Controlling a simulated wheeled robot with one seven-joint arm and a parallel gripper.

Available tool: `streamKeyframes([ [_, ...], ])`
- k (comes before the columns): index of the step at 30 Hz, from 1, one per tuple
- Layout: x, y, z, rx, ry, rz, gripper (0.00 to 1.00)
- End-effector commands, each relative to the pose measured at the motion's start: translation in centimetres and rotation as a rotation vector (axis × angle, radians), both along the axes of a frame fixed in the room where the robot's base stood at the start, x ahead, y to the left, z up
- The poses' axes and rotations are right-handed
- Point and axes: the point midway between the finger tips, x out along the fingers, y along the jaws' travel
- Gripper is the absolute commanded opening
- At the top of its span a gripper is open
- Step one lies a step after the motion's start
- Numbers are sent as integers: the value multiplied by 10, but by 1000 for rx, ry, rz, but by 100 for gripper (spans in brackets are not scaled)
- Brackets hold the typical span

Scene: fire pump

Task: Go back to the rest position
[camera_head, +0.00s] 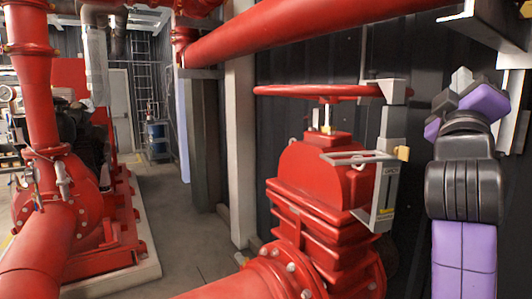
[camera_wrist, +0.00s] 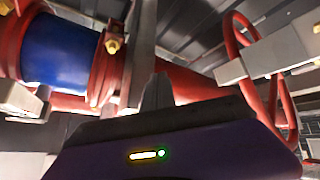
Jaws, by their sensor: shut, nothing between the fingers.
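My gripper shows in the wrist view as a dark narrow wedge (camera_wrist: 157,92) above the purple hand, which has a lit strip. The fingers are shut and hold nothing. My arm, purple and black (camera_head: 463,190), stands upright at the right of the head view. I cannot clearly pick out the fingertips there. A red gate valve (camera_head: 325,190) with a red handwheel (camera_head: 318,91) stands left of the arm. A grey box with a bracket (camera_head: 385,195) sits at the valve's right side. In the wrist view, part of a red ring (camera_wrist: 232,35) shows at the right.
A thick red pipe (camera_head: 300,32) crosses overhead. Red pump piping (camera_head: 50,230) stands at the left. A grey post (camera_head: 241,150) rises behind the valve. The concrete floor (camera_head: 165,195) is open between pump and post. The wrist view shows a blue pipe section (camera_wrist: 60,55) beside a red flange.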

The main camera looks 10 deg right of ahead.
Motion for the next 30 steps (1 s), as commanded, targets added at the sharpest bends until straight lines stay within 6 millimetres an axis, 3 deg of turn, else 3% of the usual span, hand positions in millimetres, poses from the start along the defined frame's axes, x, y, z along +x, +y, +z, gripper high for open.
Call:
streamKeyframes([
  [3,-1,6,7,-1,-48,43,0],
  [7,-9,30,25,-19,-177,184,0],
  [11,-6,50,-6,5,-224,326,0],
  [17,-3,78,-71,75,-238,502,0],
  [20,-6,94,-113,130,-233,593,0],
  [30,-45,146,-252,369,-193,838,0],
])
